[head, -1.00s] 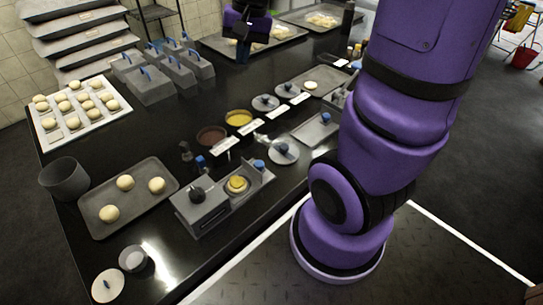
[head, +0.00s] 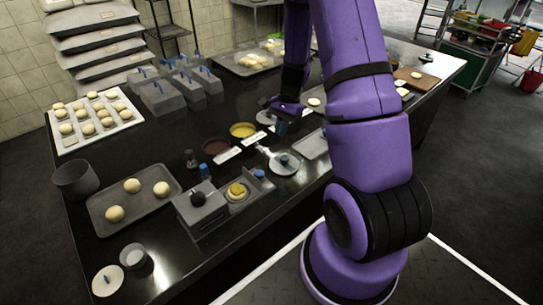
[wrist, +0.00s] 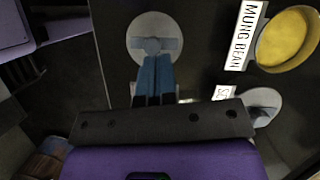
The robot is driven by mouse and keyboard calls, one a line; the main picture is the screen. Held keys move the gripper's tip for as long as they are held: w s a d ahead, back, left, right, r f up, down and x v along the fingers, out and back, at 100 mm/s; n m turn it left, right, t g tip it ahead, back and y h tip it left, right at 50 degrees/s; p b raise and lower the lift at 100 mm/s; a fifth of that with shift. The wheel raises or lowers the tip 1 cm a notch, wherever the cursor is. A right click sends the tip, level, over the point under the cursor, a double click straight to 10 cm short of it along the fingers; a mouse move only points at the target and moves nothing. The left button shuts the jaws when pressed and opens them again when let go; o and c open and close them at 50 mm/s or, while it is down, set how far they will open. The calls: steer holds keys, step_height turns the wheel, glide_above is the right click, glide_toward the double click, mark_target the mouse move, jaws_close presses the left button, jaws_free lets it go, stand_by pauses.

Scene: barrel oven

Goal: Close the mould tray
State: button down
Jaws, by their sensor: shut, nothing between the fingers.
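The mould tray (head: 250,195) is a grey tray drawn out to the right of a grey press block (head: 202,209) with a dark knob on top. A yellow piece (head: 237,190) lies in the tray, and a small blue handle (head: 259,173) is at its right end. My gripper (head: 281,127) is above the counter, behind and to the right of the tray and clear of it. In the wrist view my gripper's blue fingers (wrist: 153,76) are together and empty, over a round grey lid (wrist: 153,22). The mould tray is not in the wrist view.
A yellow bowl (head: 242,130) and a dark red bowl (head: 217,146) with labels stand behind the tray. A dough tray (head: 104,211) is at the left. Small bottles stand behind the press.

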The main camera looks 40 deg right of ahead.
steer(key=x, duration=0.9)
steer(key=shift+a+f, duration=0.1)
steer(key=shift+f, duration=0.15)
steer(key=shift+s+a, duration=0.15)
steer(key=shift+a, duration=0.45)
steer(key=shift+s+a, duration=0.15)
steer(key=shift+a, duration=0.45)
steer(key=shift+s+a+f, duration=0.1)
steer(key=shift+s+a, duration=0.05)
steer(key=shift+a, duration=0.65)
steer(key=shift+a, duration=0.15)
